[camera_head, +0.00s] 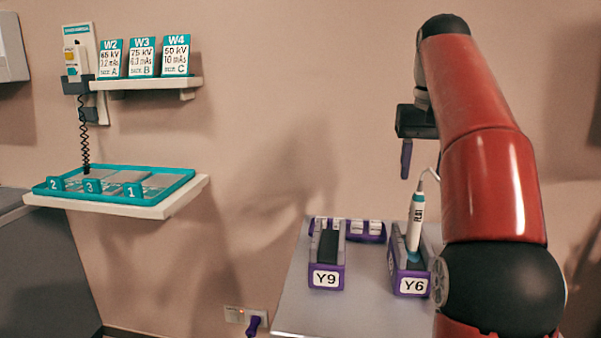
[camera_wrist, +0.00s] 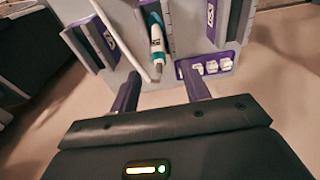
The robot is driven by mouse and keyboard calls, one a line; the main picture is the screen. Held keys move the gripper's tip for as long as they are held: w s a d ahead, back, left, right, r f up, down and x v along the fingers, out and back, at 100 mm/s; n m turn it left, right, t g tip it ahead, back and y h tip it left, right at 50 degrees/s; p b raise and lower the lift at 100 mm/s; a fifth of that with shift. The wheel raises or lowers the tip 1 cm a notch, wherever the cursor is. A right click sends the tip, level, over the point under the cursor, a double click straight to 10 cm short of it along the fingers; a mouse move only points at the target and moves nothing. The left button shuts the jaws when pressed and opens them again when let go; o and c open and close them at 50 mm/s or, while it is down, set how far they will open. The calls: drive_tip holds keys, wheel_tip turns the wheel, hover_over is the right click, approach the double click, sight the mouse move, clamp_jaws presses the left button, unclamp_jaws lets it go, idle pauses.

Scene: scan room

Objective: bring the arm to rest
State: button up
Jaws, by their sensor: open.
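My red arm (camera_head: 495,185) reaches up and bends over at the right of the head view. My gripper (camera_head: 406,172) points down above the grey table, up and slightly left of the white probe (camera_head: 416,215). In the wrist view my gripper (camera_wrist: 162,88) shows two purple fingers well apart with nothing between them. The probe, with a teal label and a cable, stands upright in the holder Y6 (camera_head: 412,286). It also shows beyond the fingers in the wrist view (camera_wrist: 157,42), apart from them.
The holder Y9 (camera_head: 326,278) stands left of Y6 on the grey table (camera_head: 370,310). A purple rack (camera_head: 364,238) with white pieces is behind them. A teal tray (camera_head: 180,187) sits on a wall shelf at left, below a card shelf (camera_head: 150,84). Open space lies between.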

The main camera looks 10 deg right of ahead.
drive_tip(key=s+a+f+n+t, duration=0.2)
drive_tip(key=s+a+f, duration=0.6)
drive_tip(key=s, duration=0.1)
drive_tip(key=s+a+f+t, duration=0.1)
drive_tip(key=s+a+f, duration=0.1)
drive_tip(key=s+f, duration=0.4)
drive_tip(key=s+a+f+n+t, duration=0.1)
drive_tip(key=s+a+f, duration=0.2)
drive_tip(key=f, duration=0.9)
drive_tip(key=s, duration=0.3)
drive_tip(key=shift+a, duration=0.15)
